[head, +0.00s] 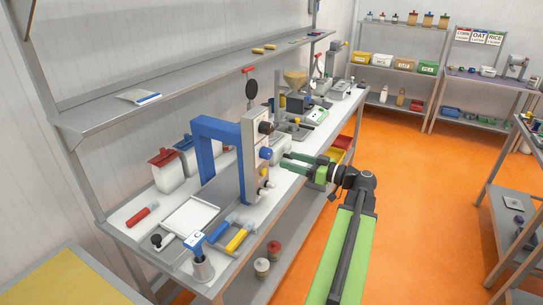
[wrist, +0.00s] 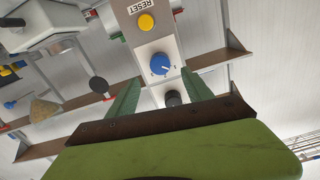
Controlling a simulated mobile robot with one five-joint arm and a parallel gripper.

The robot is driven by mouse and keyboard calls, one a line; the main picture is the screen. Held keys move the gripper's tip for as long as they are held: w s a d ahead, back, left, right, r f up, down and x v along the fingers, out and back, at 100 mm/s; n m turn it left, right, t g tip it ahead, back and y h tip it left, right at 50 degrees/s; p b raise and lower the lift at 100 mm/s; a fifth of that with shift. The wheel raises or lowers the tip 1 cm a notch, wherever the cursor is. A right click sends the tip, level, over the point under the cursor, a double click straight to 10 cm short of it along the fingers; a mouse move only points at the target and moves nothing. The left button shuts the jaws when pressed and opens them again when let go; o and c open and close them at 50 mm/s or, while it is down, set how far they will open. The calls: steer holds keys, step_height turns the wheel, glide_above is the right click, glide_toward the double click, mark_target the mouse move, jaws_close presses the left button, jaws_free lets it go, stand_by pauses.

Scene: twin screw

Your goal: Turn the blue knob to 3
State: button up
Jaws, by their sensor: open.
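The blue knob (head: 266,153) is on the front of a grey upright panel (head: 250,165) on the machine with a blue frame. It also shows in the wrist view (wrist: 160,62), on a white dial plate with small marks. A pale pointer line shows on it, but I cannot read its number. My gripper (head: 283,160) is open and empty, its green fingers pointing at the panel just right of the knob. In the wrist view its fingertips (wrist: 161,75) lie apart, either side of the knob's lower edge, and the knob appears beyond them, not gripped.
A black knob (head: 266,128) sits above the blue one; a yellow button (head: 263,171) and a pale knob (head: 266,187) sit below. The wrist view is upside down, with a RESET label (wrist: 126,7) by the yellow button. The orange aisle (head: 410,190) right of the bench is clear.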

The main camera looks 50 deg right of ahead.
mark_target(270, 154)
steer(key=x, duration=0.7)
steer(key=shift+w+a, duration=0.1)
steer(key=shift+w, duration=0.3)
steer(key=shift+c, duration=0.5)
jaws_close()
